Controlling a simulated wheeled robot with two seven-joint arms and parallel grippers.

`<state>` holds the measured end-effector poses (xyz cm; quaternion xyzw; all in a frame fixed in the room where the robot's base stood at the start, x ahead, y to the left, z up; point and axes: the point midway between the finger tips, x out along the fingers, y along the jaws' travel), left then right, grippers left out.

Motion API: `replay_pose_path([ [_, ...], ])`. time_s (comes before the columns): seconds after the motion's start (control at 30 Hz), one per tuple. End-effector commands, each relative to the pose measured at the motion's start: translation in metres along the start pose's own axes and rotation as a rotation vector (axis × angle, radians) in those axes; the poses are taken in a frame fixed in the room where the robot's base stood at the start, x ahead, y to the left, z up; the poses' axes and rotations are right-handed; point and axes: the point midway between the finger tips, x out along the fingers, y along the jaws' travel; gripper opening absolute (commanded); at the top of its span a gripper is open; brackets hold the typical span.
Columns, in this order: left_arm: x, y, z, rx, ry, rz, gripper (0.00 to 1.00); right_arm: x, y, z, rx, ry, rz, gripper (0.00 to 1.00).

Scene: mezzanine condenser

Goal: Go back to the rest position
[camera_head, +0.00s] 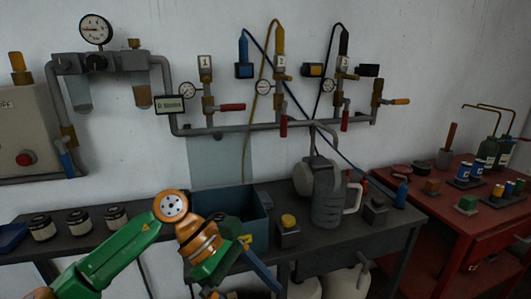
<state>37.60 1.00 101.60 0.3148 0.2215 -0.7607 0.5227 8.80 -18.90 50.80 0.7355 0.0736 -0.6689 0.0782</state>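My green and orange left arm (115,258) comes in from the lower left. It bends at an orange joint (172,207) and turns down past an orange and green link (205,248) toward the bottom edge. This arm is in front of the dark bench, and I cannot tell whether it touches anything. I cannot make out gripper fingers on it. My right arm and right gripper do not show.
A dark bench (385,232) holds a blue-grey bin (258,212), a grey jug (328,206), black-lidded jars (78,222) and a yellow-topped block (288,230). A red table (470,222) with small containers stands right. Pipes with valves and gauges (96,30) run along the wall.

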Motion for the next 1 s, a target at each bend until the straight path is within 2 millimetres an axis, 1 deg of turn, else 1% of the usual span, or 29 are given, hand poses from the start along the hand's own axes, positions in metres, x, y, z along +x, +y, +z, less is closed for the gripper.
replay_pose_path([
  [0.03,0.012,0.007,0.009,-0.097,-0.135,0.009,1.00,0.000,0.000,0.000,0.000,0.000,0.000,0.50],
  [0.07,0.018,0.014,0.016,-0.169,-0.228,0.018,1.00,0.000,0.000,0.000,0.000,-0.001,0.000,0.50],
  [0.1,0.023,0.024,0.024,-0.276,-0.357,0.030,1.00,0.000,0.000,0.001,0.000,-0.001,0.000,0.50],
  [0.17,0.028,0.043,0.029,-0.473,-0.565,0.048,1.00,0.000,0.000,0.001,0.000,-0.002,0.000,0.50],
  [0.2,0.029,0.059,0.026,-0.638,-0.718,0.059,1.00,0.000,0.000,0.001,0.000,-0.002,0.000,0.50],
  [0.23,0.029,0.073,0.018,-0.783,-0.841,0.069,1.00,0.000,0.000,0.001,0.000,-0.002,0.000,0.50],
  [0.27,0.030,0.088,0.003,-0.950,-0.973,0.081,1.00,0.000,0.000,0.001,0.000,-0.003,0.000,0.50],
  [0.3,0.033,0.106,-0.029,-1.204,-1.154,0.098,1.00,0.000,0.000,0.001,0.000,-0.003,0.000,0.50],
  [0.33,0.037,0.115,-0.057,-1.382,-1.271,0.113,1.00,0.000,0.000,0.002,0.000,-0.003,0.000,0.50],
  [0.37,0.044,0.120,-0.088,-1.552,-1.375,0.129,1.00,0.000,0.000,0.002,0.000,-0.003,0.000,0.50],
  [0.4,0.055,0.120,-0.129,-1.762,-1.494,0.152,1.00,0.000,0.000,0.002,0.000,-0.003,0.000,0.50],
  [0.47,0.077,0.108,-0.189,-2.046,-1.639,0.195,1.00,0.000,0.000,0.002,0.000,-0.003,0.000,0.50],
  [0.5,0.094,0.093,-0.226,-2.220,-1.720,0.228,1.00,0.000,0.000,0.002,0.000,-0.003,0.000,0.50],
  [0.57,0.122,0.063,-0.275,-2.467,-1.824,0.285,1.00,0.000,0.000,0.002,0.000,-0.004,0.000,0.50],
  [0.6,0.142,0.038,-0.305,2.455,1.761,-0.311,1.00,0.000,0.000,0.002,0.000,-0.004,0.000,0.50],
  [0.67,0.172,-0.005,-0.343,2.291,1.576,-0.333,1.00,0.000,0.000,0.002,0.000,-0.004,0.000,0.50],
  [0.7,0.191,-0.037,-0.364,2.184,1.461,-0.351,1.00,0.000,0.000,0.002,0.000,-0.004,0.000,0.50],
  [0.77,0.221,-0.089,-0.389,2.025,1.300,-0.376,1.00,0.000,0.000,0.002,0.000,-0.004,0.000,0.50],
  [0.8,0.239,-0.126,-0.400,1.921,1.199,-0.395,1.00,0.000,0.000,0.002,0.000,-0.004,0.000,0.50],
  [0.87,0.264,-0.179,-0.411,1.774,1.065,-0.422,1.00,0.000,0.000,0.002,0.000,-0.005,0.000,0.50],
  [0.9,0.278,-0.213,-0.414,1.685,0.986,-0.439,1.00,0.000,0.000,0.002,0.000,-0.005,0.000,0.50],
  [1.0,0.302,-0.280,-0.413,1.508,0.839,-0.474,1.00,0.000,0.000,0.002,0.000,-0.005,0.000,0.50],
])
